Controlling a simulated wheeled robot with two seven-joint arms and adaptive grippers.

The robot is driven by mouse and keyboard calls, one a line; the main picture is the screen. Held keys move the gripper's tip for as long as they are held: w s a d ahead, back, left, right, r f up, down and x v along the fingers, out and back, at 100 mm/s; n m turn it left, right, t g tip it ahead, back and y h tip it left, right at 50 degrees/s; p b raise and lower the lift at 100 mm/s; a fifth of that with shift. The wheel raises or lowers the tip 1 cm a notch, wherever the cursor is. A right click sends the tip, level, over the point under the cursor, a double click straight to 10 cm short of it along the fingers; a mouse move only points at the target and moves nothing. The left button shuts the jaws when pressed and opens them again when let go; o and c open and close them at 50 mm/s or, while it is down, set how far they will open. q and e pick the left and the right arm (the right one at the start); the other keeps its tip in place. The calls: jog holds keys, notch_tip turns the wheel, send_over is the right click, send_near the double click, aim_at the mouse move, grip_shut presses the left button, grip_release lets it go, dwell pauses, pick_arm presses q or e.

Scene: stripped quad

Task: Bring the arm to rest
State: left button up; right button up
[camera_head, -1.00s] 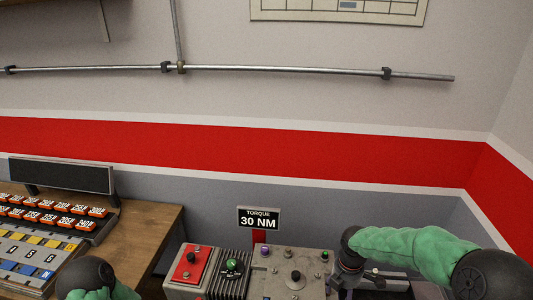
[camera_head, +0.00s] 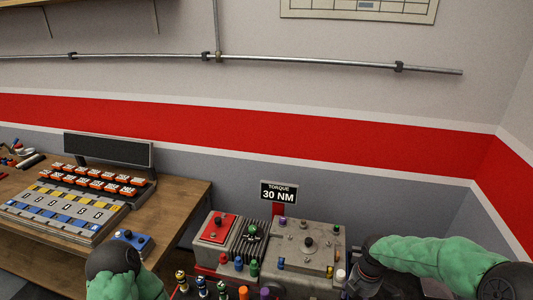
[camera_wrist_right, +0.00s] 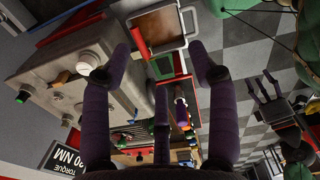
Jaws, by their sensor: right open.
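My right arm, with green padding, comes in from the right in the head view. Its gripper (camera_head: 362,284) is at the bottom edge, beside the grey control box, with its fingers mostly cut off. In the right wrist view the right gripper's dark fingers (camera_wrist_right: 168,65) are spread wide with nothing between them. My left arm (camera_head: 118,272) shows only as a green and black part at the bottom left of the head view. A dark gripper that looks like my left one (camera_wrist_right: 265,95) shows at the right of the wrist view, its fingers apart and empty.
A grey control box (camera_head: 310,236) with knobs stands beside a red-topped panel (camera_head: 216,228), with several coloured pieces in front. A "TORQUE 30 NM" sign (camera_head: 279,192) stands behind. A wooden bench (camera_head: 178,200) at left carries a keyed console (camera_head: 75,212). Checkered floor (camera_wrist_right: 235,60) is open.

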jog(key=s+a+f+m+y+b, duration=0.25)
jog(key=a+f+m, duration=0.2)
jog(key=f, duration=0.55)
jog(key=s+a+f+m+y+b, duration=0.1)
jog(key=s+a+f+m+b, duration=0.15)
jog(key=a+f, duration=0.5)
pick_arm(q)
notch_tip(320, 180, down, 12)
jog(key=b, duration=0.7)
jog(key=shift+w+f, duration=0.25)
jog(key=shift+w, duration=0.15)
pick_arm(e)
jog(key=s+a+f+m, duration=0.2)
jog(key=s+f+m, duration=0.3)
jog(key=f, duration=0.3)
jog(key=s+a+f+m, duration=0.3)
jog(key=s+f+m, duration=0.3)
jog(key=f+m, duration=0.2)
jog(key=shift+f+m, duration=0.3)
jog(key=shift+f, duration=0.4)
jog(key=shift+a, duration=0.15)
